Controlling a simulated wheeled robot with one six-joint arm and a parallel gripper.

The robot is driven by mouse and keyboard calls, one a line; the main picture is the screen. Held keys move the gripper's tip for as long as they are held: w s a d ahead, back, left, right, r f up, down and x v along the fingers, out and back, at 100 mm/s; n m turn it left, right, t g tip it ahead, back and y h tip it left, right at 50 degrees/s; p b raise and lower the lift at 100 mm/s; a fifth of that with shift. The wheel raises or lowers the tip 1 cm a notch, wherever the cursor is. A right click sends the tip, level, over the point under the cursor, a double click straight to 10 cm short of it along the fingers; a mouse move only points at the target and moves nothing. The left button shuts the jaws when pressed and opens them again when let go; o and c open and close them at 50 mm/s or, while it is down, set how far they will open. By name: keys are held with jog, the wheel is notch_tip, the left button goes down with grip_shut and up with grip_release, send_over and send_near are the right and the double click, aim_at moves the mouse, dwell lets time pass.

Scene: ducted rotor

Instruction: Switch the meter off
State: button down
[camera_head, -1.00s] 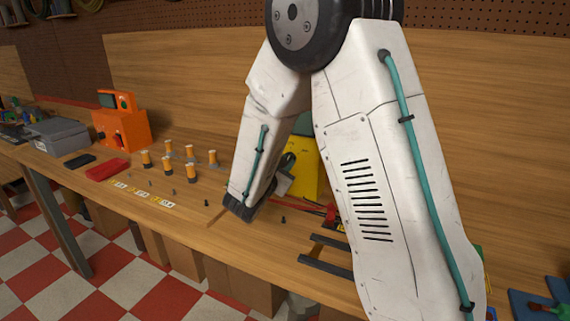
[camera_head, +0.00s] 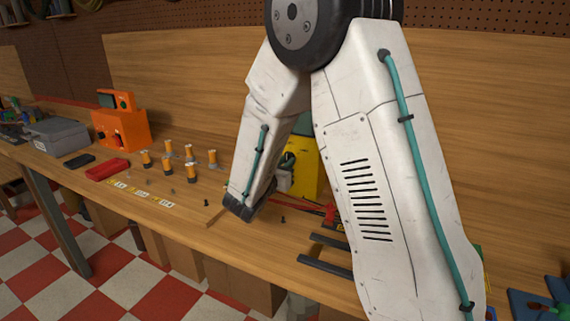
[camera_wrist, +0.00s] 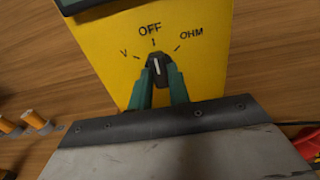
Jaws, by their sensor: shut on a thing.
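The yellow meter (camera_wrist: 205,71) fills the upper middle of the wrist view, its face marked V, OFF and OHM. Its dark dial knob (camera_wrist: 157,64) has a white pointer line that lines up with the OFF mark. My gripper (camera_wrist: 158,75) has its teal fingers closed on both sides of the knob. In the head view the meter (camera_head: 309,172) shows between my arm links, partly hidden by them.
Dark bars (camera_head: 325,265) lie at the front edge. Red leads (camera_head: 313,208) lie by the meter.

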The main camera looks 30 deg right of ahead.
jog(key=shift+w+a+r, duration=0.1)
jog(key=shift+r, duration=0.05)
jog(key=c, duration=1.3)
grip_release()
jog(key=v, duration=0.7)
jog(key=shift+s+a, duration=0.2)
jog(key=shift+a, duration=0.15)
